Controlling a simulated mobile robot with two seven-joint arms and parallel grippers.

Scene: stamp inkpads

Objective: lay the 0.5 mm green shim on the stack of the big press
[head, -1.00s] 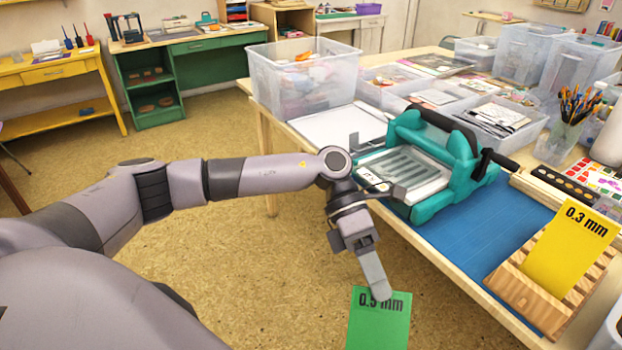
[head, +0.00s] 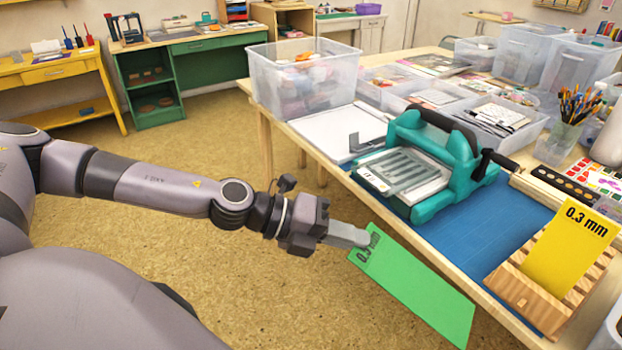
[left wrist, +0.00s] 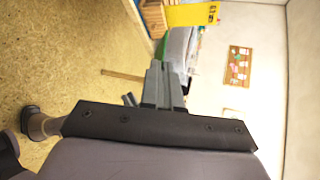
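The green 0.5 mm shim (head: 418,288) is a flat, stiff sheet, held tilted in the air in front of the table edge. My left gripper (head: 364,240) is shut on its labelled end, and the finger partly covers the label. In the left wrist view the left gripper's fingers (left wrist: 162,78) look closed together; I cannot make out the shim clearly there. The big press (head: 468,160) is teal with a black handle and crank. Its stack (head: 408,170), a light plate with grey bars on top, lies on the press bed, apart from the shim. My right gripper is not in view.
A wooden rack (head: 535,290) holds the yellow 0.3 mm shim (head: 572,246) at the table's right. A blue mat (head: 480,232) lies bare between press and rack. A clear bin (head: 304,85) and a white board (head: 335,130) are left of the press.

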